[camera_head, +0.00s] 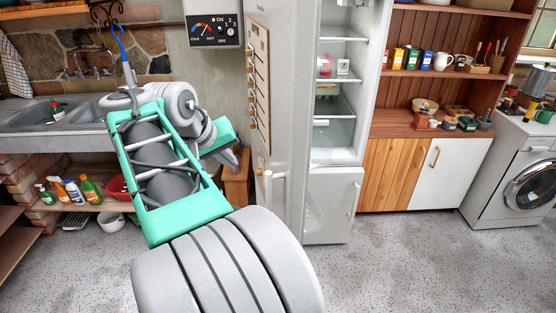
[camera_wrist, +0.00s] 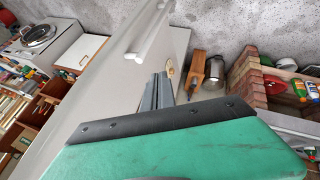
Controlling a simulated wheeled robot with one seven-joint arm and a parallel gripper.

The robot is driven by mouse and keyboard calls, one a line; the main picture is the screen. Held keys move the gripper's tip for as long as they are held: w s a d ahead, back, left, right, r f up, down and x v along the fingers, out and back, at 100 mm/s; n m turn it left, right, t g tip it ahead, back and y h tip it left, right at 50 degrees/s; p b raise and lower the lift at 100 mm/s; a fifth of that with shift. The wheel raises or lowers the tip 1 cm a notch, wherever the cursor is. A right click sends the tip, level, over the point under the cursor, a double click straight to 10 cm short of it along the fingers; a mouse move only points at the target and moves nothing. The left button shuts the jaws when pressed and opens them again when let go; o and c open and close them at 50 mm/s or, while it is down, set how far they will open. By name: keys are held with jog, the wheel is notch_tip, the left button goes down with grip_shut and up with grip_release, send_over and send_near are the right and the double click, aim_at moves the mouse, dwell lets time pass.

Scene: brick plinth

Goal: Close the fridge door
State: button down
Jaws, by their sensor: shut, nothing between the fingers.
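The fridge (camera_head: 340,150) stands in the middle of the head view, its shelved inside showing. Its tall white door (camera_head: 291,130) is swung open toward me and seen nearly edge-on, with a wooden board (camera_head: 258,85) on its outer face. A pale handle (camera_head: 268,188) sticks out lower on that face. My gripper (camera_head: 236,160) is left of the door, on its outer side. In the wrist view the shut, empty fingers (camera_wrist: 156,88) point at the pale door panel (camera_wrist: 110,85), beside the handle (camera_wrist: 150,35). I cannot tell whether they touch the door.
A sink counter (camera_head: 60,125) with bottles (camera_head: 72,190) on the shelf below is on the left. A wooden cupboard (camera_head: 395,175) and a washing machine (camera_head: 510,185) stand right of the fridge. The speckled floor (camera_head: 400,260) in front is clear.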

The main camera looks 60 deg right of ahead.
jog(key=s+d+r+m+g, duration=0.1)
jog(key=s+d+m, duration=0.1)
jog(key=s+d, duration=0.2)
send_near(285, 168)
jog(key=a+x, duration=0.1)
jog(key=x, duration=0.3)
jog(key=shift+d+f, duration=0.3)
jog(key=shift+d, duration=0.25)
jog(key=shift+n, duration=0.3)
